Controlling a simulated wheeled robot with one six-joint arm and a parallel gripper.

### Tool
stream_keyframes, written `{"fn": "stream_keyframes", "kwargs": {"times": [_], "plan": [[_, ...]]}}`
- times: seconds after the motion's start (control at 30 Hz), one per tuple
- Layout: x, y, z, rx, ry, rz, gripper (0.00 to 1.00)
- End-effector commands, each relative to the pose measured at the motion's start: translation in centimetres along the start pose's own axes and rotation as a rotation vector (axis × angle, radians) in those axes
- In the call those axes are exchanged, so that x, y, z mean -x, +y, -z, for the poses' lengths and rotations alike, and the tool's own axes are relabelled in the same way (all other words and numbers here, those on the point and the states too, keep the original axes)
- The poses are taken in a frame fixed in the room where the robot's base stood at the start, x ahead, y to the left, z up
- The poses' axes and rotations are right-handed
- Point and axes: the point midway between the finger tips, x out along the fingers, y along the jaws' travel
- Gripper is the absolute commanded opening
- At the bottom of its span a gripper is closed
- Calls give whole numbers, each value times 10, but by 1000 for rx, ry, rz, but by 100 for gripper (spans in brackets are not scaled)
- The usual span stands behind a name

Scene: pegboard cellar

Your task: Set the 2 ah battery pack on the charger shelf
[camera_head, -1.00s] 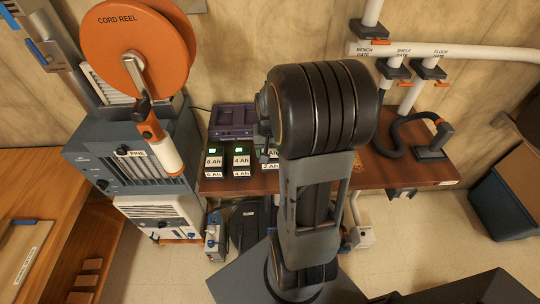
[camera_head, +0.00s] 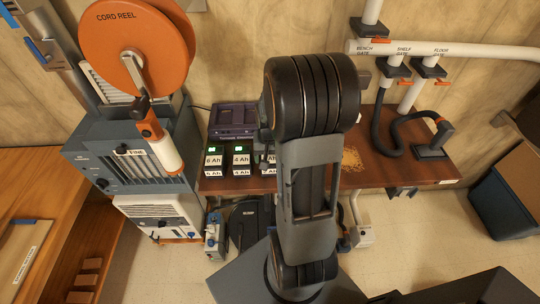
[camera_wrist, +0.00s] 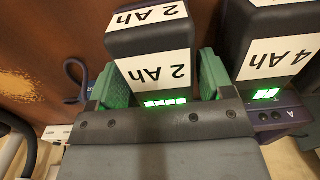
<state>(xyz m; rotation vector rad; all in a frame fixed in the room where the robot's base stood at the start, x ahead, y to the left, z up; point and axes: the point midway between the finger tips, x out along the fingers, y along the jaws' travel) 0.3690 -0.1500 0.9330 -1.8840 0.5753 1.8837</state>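The 2 Ah battery pack (camera_wrist: 155,58) is a dark block with white labels and a lit green display. In the wrist view it sits between the two green-padded fingers of my gripper (camera_wrist: 160,82). The fingers look open, with a narrow gap at the right one; contact at the left one is unclear. In the head view the 2 Ah pack (camera_head: 271,158) stands at the bench's front edge, partly hidden by my arm, which also hides my gripper. The purple charger shelf (camera_head: 233,118) stands behind the row of packs, its right end near my arm.
The 4 Ah pack (camera_head: 241,158) and 6 Ah pack (camera_head: 213,159) stand left of the 2 Ah pack. The 4 Ah pack (camera_wrist: 278,50) is close beside my right-hand finger in the wrist view. A hose (camera_head: 385,145) lies on the bench's right part (camera_head: 400,172).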

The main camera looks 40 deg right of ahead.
Motion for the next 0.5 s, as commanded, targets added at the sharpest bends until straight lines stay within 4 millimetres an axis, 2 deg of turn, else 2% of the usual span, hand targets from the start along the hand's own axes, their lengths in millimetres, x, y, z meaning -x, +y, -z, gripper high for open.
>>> {"fn": "stream_keyframes", "kwargs": {"times": [0.03, 0.13, 0.37, 0.5], "plan": [[0, 0, 0, 0, 0, 0, 79], [0, 0, 0, 0, 0, 0, 89], [1, 0, 0, 0, 0, 0, 89], [9, 0, 1, 0, 3, 0, 89]]}}
